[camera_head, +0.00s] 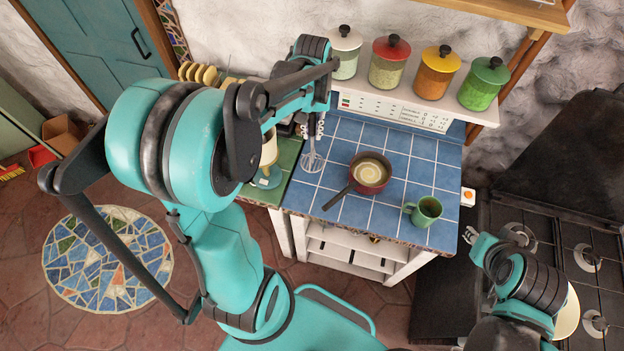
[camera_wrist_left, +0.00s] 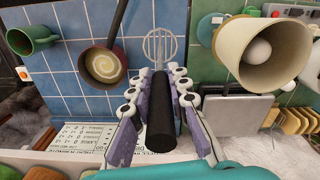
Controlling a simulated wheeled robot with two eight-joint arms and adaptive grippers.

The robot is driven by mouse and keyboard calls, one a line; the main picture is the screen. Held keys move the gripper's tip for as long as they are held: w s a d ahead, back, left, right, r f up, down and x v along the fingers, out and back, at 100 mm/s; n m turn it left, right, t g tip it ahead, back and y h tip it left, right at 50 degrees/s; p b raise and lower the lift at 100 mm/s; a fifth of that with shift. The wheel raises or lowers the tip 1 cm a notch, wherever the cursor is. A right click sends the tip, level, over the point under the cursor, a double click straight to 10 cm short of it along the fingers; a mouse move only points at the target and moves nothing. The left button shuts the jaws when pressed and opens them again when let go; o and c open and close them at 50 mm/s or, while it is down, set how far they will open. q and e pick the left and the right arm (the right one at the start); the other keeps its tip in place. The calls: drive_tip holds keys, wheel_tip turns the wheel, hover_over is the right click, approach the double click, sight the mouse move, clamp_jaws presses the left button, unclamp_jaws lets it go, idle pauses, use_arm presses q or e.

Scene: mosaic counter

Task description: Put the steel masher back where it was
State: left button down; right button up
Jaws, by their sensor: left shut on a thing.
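My left gripper (camera_head: 312,122) is shut on the steel masher (camera_head: 313,160). In the left wrist view, the purple-padded fingers (camera_wrist_left: 160,90) lie on both sides of its black handle (camera_wrist_left: 160,130). The round wire head (camera_wrist_left: 160,45) points away from the gripper. In the head view the head is over the blue tiled counter (camera_head: 345,128), near the border with the green tiles. I cannot tell whether it touches the tiles. The gripper and arm hide the handle there.
A dark red pan (camera_head: 370,172) holding something cream and a green mug (camera_head: 425,211) stand right of the masher. A cream lamp (camera_wrist_left: 258,50) stands close on the other side. Several lidded jars (camera_head: 390,60) line the shelf behind. Blue tiles between pan and mug are bare.

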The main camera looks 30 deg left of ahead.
use_arm(q)
drive_tip(key=b, duration=0.6)
approach(312, 162)
drive_tip(key=f, duration=0.5)
drive_tip(key=shift+w+f, duration=0.2)
drive_tip(key=shift+f, duration=0.1)
drive_tip(key=shift+a+f, duration=0.1)
drive_tip(key=shift+f, duration=0.3)
wheel_tip(312, 162, down, 3)
drive_tip(key=shift+f+b, duration=0.2)
drive_tip(key=shift+b, duration=0.25)
drive_tip(key=shift+f, duration=0.35)
